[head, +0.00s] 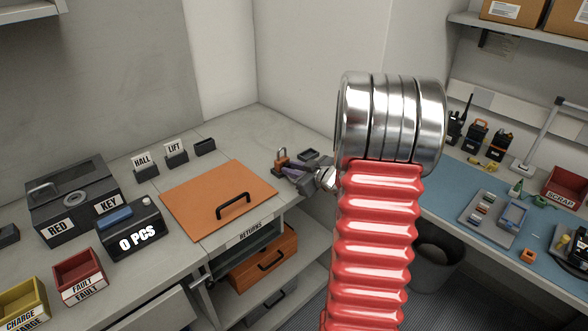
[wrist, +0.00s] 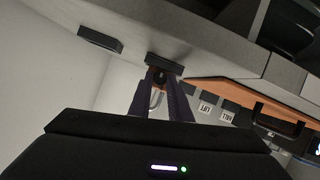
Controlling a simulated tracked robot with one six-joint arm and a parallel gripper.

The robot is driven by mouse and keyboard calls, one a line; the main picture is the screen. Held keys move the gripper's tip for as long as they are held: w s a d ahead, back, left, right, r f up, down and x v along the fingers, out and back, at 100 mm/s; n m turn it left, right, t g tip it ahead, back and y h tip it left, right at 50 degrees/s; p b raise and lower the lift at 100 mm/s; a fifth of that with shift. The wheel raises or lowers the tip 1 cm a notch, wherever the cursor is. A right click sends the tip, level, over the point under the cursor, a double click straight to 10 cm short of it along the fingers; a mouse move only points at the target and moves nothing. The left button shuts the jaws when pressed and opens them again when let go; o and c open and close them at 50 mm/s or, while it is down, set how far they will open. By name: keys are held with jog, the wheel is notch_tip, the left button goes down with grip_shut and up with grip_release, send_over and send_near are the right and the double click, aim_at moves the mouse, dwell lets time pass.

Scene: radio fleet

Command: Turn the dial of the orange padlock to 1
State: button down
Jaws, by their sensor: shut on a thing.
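The orange padlock (head: 281,165) stands upright on the grey counter, right of the orange panel, with its shackle up. My gripper (head: 292,171) reaches it from the right, and its purple-grey fingers cover part of the lock. In the wrist view the fingers (wrist: 160,86) close around a dark round dial (wrist: 159,77) on the padlock's front, with the shackle showing between them. The dial's numbers are too small and dark to read.
A small dark tray (head: 309,154) lies right beside the padlock. The orange panel (head: 190,205) with a black handle is to the left. HALL (head: 145,166) and LIFT (head: 175,151) holders stand behind it. My red ribbed arm blocks the middle of the head view.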

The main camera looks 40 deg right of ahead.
jog(key=shift+n, duration=0.3)
dwell(0.4)
jog(key=c, duration=1.6)
grip_release()
jog(key=shift+c, duration=0.2)
jog(key=shift+s, duration=0.1)
jog(key=v, duration=1.3)
jog(key=shift+s+a, duration=0.3)
